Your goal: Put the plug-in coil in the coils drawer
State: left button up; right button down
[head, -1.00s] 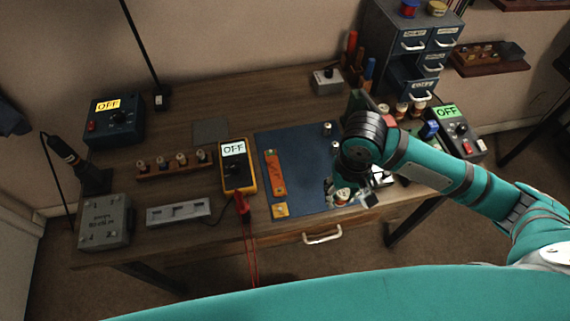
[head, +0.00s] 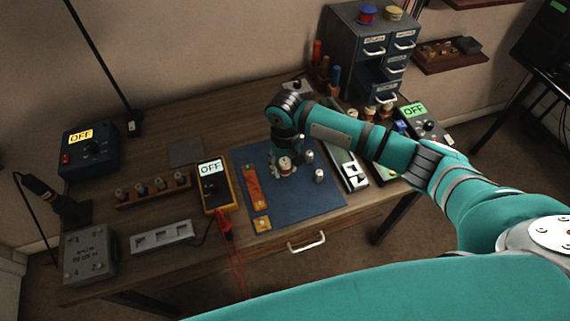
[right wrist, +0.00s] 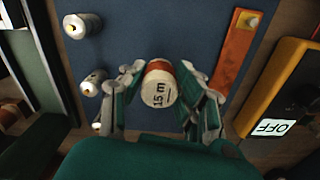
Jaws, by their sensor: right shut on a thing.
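The plug-in coil (right wrist: 159,84) is a small cylinder with a reddish-brown winding and a cream end marked "15 m". My right gripper (right wrist: 160,92) is shut on it, with one finger on each side. In the head view my right gripper (head: 284,170) and the coil (head: 285,162) are over the blue mat. I cannot tell the coil's height above it. The drawer cabinet (head: 343,52) stands at the back right. One lower drawer (head: 380,90) is pulled out; the drawer labels are too small to read. My left gripper is not in view.
Small metal posts (head: 319,176) stand on the mat (head: 330,199) beside the gripper. An orange strip (head: 250,187) and the yellow meter (head: 215,185) are to the left. A white-and-black panel (head: 352,173) lies right of the mat, under my right arm.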

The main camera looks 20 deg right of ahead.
jog(key=shift+f, duration=0.55)
jog(key=c, duration=0.9)
grip_release()
jog(key=shift+c, duration=0.2)
